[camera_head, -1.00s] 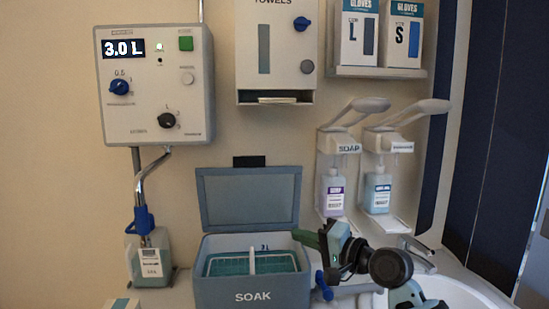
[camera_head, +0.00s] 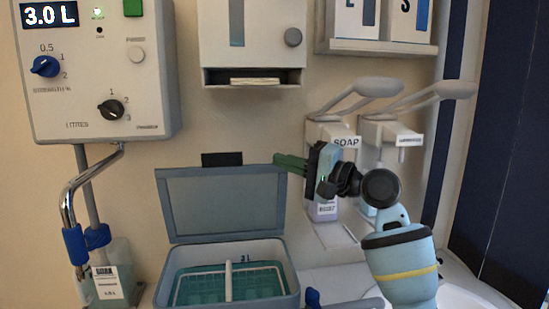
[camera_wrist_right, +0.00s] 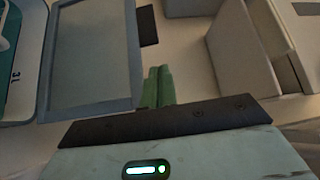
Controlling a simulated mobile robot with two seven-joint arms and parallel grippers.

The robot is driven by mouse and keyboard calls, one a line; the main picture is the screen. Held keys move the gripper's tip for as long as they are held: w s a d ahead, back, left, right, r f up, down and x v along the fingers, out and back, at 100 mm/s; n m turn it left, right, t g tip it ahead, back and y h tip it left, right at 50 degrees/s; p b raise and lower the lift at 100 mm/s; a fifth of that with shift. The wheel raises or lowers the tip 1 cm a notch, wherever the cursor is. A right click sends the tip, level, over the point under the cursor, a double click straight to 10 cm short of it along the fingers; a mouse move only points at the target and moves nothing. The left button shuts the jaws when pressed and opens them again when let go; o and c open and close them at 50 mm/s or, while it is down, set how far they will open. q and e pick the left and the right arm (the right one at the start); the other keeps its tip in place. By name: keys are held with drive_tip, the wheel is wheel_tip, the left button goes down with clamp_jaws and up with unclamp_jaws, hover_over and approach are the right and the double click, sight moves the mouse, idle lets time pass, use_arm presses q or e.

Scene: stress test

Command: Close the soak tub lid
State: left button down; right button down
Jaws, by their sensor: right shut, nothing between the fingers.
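The soak tub (camera_head: 270,300) stands on the counter with its blue-grey lid (camera_head: 222,203) open, standing up at the back. A teal basket (camera_head: 200,287) with a pale upright handle sits inside, holding liquid. My right gripper (camera_head: 281,161) has green fingers, shut and empty, at the lid's upper right corner. In the right wrist view the shut fingers (camera_wrist_right: 158,86) lie just right of the lid (camera_wrist_right: 92,50), beside its edge. I cannot tell whether they touch it. The tub's rim (camera_wrist_right: 40,60) shows at the left there. My left gripper is not in view.
A dosing unit (camera_head: 95,80) hangs on the wall at left, with a bottle (camera_head: 110,280) below. A towel dispenser (camera_head: 265,40) is above the lid. Soap dispensers (camera_head: 332,140) stand behind my right arm. A white basin (camera_head: 460,298) is at lower right.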

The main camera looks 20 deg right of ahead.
sight(251, 166)
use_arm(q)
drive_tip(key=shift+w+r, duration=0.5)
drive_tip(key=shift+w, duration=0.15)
use_arm(e)
drive_tip(key=shift+x, duration=4.4)
